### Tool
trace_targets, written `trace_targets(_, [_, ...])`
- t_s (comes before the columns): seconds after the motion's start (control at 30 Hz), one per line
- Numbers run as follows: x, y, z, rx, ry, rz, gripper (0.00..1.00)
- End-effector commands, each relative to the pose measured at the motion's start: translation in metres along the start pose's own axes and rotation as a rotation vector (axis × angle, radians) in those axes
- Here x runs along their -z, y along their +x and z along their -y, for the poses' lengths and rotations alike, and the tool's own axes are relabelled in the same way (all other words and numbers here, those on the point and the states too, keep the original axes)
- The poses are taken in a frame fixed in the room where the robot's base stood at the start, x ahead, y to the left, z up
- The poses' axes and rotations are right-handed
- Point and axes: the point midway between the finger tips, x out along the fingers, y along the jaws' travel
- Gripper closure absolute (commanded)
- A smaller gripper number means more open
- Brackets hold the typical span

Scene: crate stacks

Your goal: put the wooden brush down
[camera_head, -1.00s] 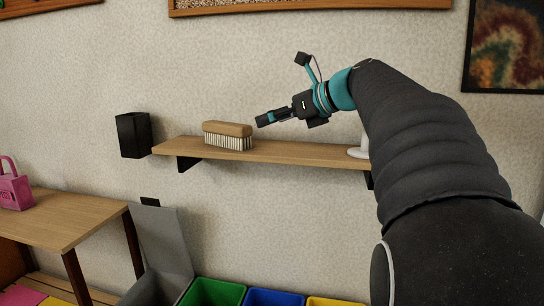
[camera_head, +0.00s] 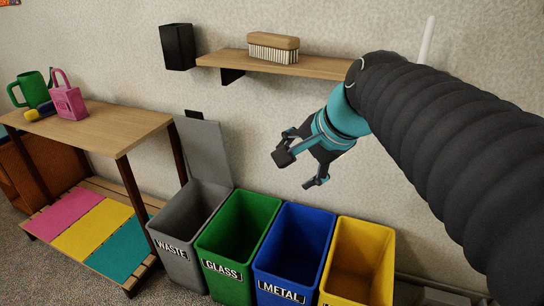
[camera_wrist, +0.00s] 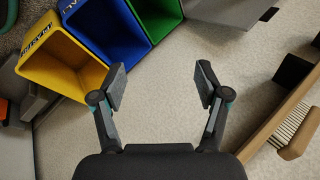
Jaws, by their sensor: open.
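The wooden brush (camera_head: 273,47) lies on the wall shelf (camera_head: 318,66), bristles down, toward the shelf's left end. My gripper (camera_head: 300,172) is open and empty, below the shelf and above the bins, apart from the brush. In the wrist view my gripper (camera_wrist: 160,88) shows its two fingers spread with only wall between them. The brush (camera_wrist: 294,140) also shows at the right edge of the wrist view, on the shelf and partly cut off by the frame.
Grey, green, blue and yellow bins (camera_head: 362,232) stand open below my gripper. The grey bin's lid (camera_head: 204,150) is up. A wooden table (camera_head: 105,130) at left holds a pink padlock-shaped thing (camera_head: 67,100) and a green watering can (camera_head: 32,88). A black box (camera_head: 178,46) hangs left of the shelf.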

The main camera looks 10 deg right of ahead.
Motion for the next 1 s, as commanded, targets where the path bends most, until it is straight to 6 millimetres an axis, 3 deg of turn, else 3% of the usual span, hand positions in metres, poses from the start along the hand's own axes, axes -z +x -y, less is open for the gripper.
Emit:
trace_targets(0.03, [-0.013, 0.005, -0.02, -0.032, -0.13, -0.012, 0.26])
trace_targets(0.2, [-0.039, 0.02, -0.082, -0.14, -0.579, -0.046, 0.26])
trace_targets(0.4, [-0.053, 0.033, -0.134, -0.232, -0.967, -0.053, 0.26])
trace_targets(0.6, [-0.055, 0.037, -0.151, -0.265, -1.102, -0.052, 0.26])
trace_targets(0.87, [-0.055, 0.037, -0.151, -0.265, -1.103, -0.052, 0.26])
trace_targets(1.0, [-0.054, 0.026, -0.143, -0.265, -1.102, -0.052, 0.26])
